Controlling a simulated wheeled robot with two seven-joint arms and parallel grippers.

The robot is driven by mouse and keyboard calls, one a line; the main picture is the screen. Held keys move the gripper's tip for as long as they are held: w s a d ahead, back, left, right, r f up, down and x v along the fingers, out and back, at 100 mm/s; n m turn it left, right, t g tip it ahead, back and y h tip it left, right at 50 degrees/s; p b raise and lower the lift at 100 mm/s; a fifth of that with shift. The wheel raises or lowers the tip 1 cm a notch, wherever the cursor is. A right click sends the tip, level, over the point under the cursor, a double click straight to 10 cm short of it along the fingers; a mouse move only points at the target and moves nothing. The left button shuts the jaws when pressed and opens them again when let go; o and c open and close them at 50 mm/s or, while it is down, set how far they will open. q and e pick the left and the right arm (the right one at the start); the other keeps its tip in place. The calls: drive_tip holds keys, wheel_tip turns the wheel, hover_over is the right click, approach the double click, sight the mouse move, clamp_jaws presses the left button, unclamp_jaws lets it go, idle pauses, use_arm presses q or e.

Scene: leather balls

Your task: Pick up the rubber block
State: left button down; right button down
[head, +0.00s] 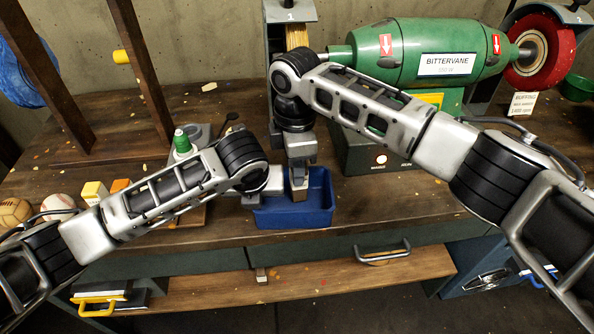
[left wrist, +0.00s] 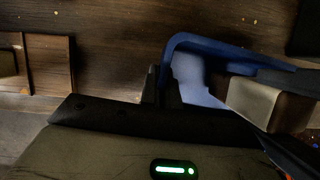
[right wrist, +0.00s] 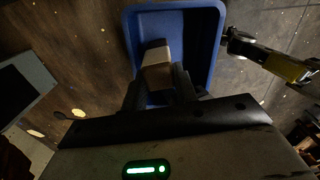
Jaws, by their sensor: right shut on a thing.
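The rubber block (right wrist: 157,68), pale tan with a brown end, is between the fingers of my right gripper (right wrist: 160,90) in the right wrist view, over the blue bin. It also shows in the left wrist view (left wrist: 252,106). My left gripper (head: 252,199) is at the bin's left wall. In the left wrist view its fingertips (left wrist: 161,88) are close together beside the bin's rim; I cannot tell whether they grip it.
The blue bin (head: 318,213) stands at the bench's front edge. A green buffing machine (head: 400,52) with a red wheel (head: 547,46) stands behind at the right.

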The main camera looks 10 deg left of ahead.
use_arm(q)
drive_tip(key=shift+r, duration=0.1)
use_arm(e)
wheel_tip(320, 180, up, 17)
drive_tip(key=shift+r, duration=0.1)
use_arm(q)
drive_tip(key=c, duration=1.6)
unclamp_jaws()
drive_tip(key=shift+o, duration=0.2)
